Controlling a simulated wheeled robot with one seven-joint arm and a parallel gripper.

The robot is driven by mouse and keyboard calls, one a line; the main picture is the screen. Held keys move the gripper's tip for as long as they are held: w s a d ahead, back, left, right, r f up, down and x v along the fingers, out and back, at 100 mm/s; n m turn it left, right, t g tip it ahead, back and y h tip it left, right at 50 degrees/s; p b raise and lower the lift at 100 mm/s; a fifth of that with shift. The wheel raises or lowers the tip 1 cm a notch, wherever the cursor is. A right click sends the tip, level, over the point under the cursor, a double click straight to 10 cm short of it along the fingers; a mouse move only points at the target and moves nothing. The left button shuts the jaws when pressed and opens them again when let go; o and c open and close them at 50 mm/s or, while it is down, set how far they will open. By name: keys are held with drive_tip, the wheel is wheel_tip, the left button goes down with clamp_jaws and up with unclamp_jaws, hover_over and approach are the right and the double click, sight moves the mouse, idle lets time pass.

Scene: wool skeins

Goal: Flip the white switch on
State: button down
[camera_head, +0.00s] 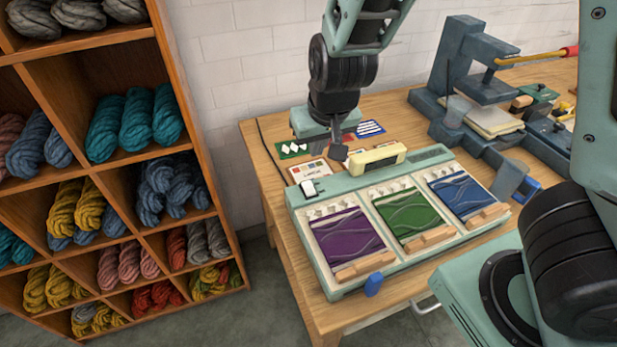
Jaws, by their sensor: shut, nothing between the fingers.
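A white switch (310,188) sits at the back left corner of a pale green device (293,199) on the wooden table. Its exact tilt is too small to tell. My gripper (339,152) points down just behind the device, up and to the right of the switch in the picture. Its dark fingertips are shut and empty, and they appear apart from the switch. The device carries a purple (347,236), a green (409,213) and a blue (461,193) woven panel in a row.
A cream block (377,159) stands on the device's back edge, right of my gripper. Cards (312,171) lie behind the device. A blue-grey press (455,70) stands at the back right. A wooden shelf (186,75) with wool skeins is left, across a floor gap.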

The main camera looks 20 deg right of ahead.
drive_tip(key=b, duration=0.6)
approach(307, 183)
drive_tip(key=x, duration=0.5)
drive_tip(key=shift+w+d+f, duration=0.1)
drive_tip(key=shift+f, duration=0.05)
drive_tip(key=shift+x, duration=0.75)
drive_tip(key=shift+w+p, duration=0.1)
drive_tip(key=shift+p, duration=0.2)
drive_tip(key=shift+w+p, duration=0.1)
drive_tip(key=shift+p, duration=0.45)
drive_tip(key=shift+f+g, duration=0.15)
drive_tip(key=shift+g, duration=0.15)
